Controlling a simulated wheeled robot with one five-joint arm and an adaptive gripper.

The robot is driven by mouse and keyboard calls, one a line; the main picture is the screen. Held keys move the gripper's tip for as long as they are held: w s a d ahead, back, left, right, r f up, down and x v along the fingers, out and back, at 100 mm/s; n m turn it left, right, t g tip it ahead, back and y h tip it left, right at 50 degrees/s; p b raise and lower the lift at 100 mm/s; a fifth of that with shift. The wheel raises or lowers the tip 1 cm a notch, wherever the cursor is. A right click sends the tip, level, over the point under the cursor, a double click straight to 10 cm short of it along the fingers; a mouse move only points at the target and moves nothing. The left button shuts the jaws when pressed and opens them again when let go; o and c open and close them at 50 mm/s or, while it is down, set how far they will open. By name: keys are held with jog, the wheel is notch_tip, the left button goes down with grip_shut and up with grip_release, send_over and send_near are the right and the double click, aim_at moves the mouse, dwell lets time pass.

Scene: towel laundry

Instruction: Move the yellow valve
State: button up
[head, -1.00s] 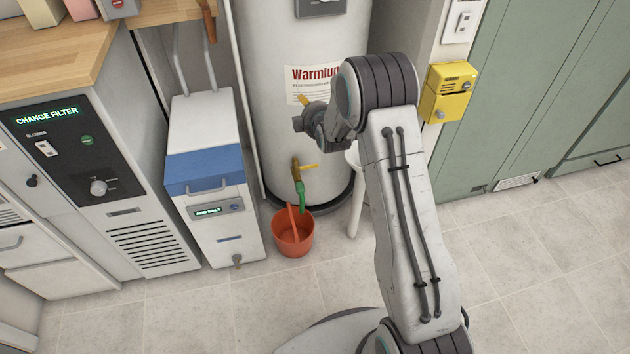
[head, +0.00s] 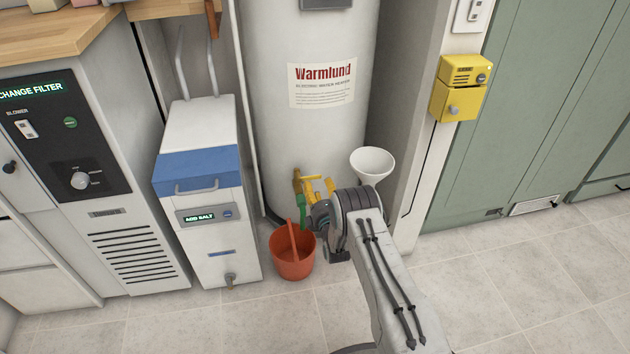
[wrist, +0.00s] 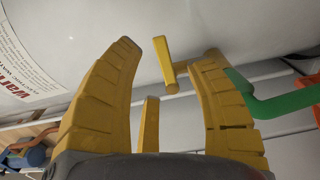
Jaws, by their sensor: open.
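The yellow valve (head: 312,178) is a small lever on the brass tap (head: 297,182) low on the front of the white water heater. In the wrist view the yellow valve (wrist: 163,58) lies between the tips of my gripper (wrist: 170,50). Its yellow fingers are spread to either side, and I cannot tell whether either touches the lever. A shorter yellow piece stands between the fingers nearer the palm. In the head view my gripper (head: 319,187) is low beside the tap, partly hidden by my arm.
A green hose end (head: 301,204) hangs from the tap above a red bucket (head: 292,262). A white funnel (head: 372,162) is just right of my gripper. The blue-and-white salt unit (head: 205,195) stands left. Floor in front is clear.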

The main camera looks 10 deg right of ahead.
aim_at(315, 177)
jog(key=shift+w+b, duration=1.3)
jog(key=shift+w, duration=1.55)
grip_shut()
